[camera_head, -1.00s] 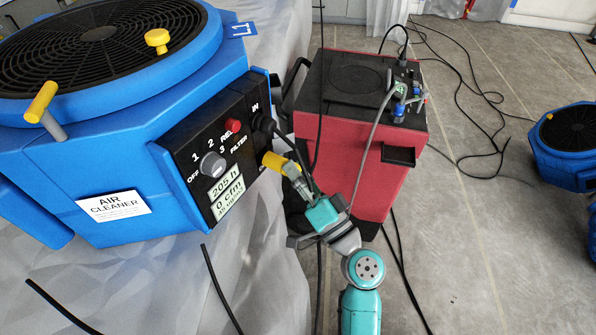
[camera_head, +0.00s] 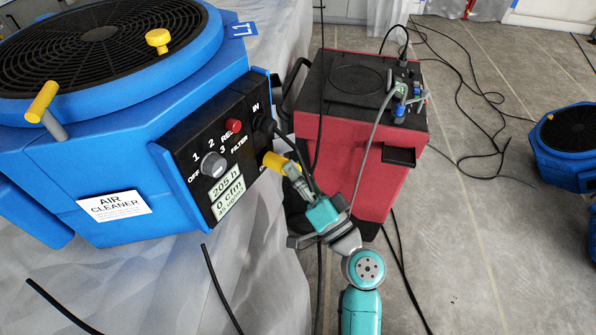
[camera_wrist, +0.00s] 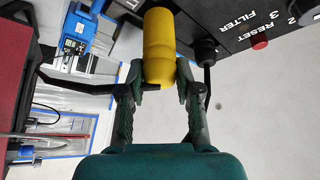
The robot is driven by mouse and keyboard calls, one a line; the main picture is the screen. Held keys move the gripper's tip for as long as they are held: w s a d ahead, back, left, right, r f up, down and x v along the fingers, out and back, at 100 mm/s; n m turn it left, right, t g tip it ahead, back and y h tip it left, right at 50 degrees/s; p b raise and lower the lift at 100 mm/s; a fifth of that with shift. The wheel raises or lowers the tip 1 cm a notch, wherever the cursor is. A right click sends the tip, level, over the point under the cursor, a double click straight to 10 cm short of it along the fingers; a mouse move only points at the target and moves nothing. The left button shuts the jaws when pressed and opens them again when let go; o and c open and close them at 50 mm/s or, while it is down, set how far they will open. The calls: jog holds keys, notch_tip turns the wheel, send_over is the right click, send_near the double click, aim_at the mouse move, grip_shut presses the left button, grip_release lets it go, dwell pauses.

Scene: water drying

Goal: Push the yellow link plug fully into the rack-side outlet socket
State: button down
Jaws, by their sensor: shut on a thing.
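The yellow link plug (camera_head: 276,162) is at the lower right of the air cleaner's black control panel (camera_head: 215,165), beside the IN cord. My gripper (camera_head: 298,181) is shut on the plug from the lower right. In the wrist view the plug (camera_wrist: 160,50) stands between my gripper's two fingers (camera_wrist: 160,88), its far end against or very near the panel edge. The outlet socket is hidden behind the plug, so I cannot tell how deep the plug sits. A black plug (camera_wrist: 206,52) with a cord is in the panel just right of it.
The blue air cleaner (camera_head: 110,165) fills the left. A red machine (camera_head: 345,150) with a black top stands close behind my gripper. Black cords hang near my arm and cross the floor. Grey floor (camera_head: 480,240) is open at the right.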

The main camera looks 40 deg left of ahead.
aim_at(277, 164)
jog(key=shift+s+a, duration=0.15)
jog(key=shift+a, duration=1.2)
jog(key=shift+s+a, duration=0.15)
jog(key=shift+a, duration=1.2)
jog(key=c, duration=0.7)
grip_release()
jog(key=shift+d, duration=0.1)
jog(key=v, duration=1.2)
